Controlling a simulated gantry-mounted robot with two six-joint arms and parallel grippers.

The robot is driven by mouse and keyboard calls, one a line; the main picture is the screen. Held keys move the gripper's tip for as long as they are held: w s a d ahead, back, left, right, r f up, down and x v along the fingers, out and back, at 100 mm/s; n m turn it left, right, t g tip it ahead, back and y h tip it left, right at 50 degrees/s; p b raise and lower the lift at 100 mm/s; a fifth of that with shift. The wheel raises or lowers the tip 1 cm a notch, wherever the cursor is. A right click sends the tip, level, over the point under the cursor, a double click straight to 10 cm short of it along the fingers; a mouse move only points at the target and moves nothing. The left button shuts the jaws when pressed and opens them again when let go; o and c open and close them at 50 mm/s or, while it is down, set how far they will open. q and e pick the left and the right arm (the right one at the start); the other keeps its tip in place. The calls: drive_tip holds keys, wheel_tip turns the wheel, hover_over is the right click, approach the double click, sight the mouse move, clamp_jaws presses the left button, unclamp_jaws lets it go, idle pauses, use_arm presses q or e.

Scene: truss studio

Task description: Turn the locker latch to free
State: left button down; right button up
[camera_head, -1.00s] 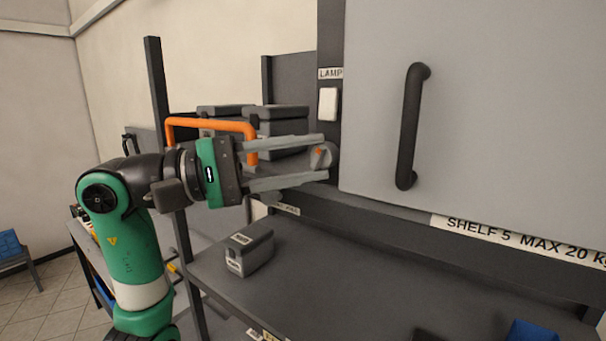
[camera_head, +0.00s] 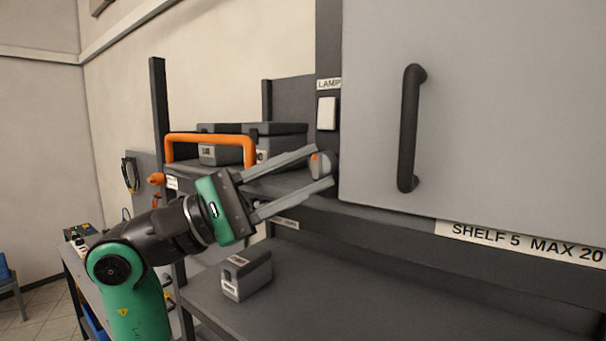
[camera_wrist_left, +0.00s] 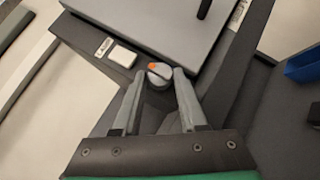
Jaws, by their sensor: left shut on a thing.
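The locker latch (camera_head: 321,165) is a round grey knob with an orange mark, on the dark post left of the grey locker door (camera_head: 500,110). It also shows in the left wrist view as a grey knob with an orange patch (camera_wrist_left: 159,73). My left gripper (camera_head: 322,166) has its long grey fingers on either side of the knob and is shut on it. In the left wrist view the fingertips (camera_wrist_left: 160,76) reach the knob's two sides. The gripper is tilted, rising toward the knob. My right gripper is in neither view.
A white switch (camera_head: 327,113) labelled LAMP sits above the latch. The door has a black vertical handle (camera_head: 410,128). An orange handle (camera_head: 210,138) and dark cases (camera_head: 284,136) are behind my left gripper. A grey box (camera_head: 247,274) stands on the dark lower shelf (camera_head: 330,300).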

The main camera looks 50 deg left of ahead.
use_arm(q)
drive_tip(key=shift+c, duration=2.3)
unclamp_jaws()
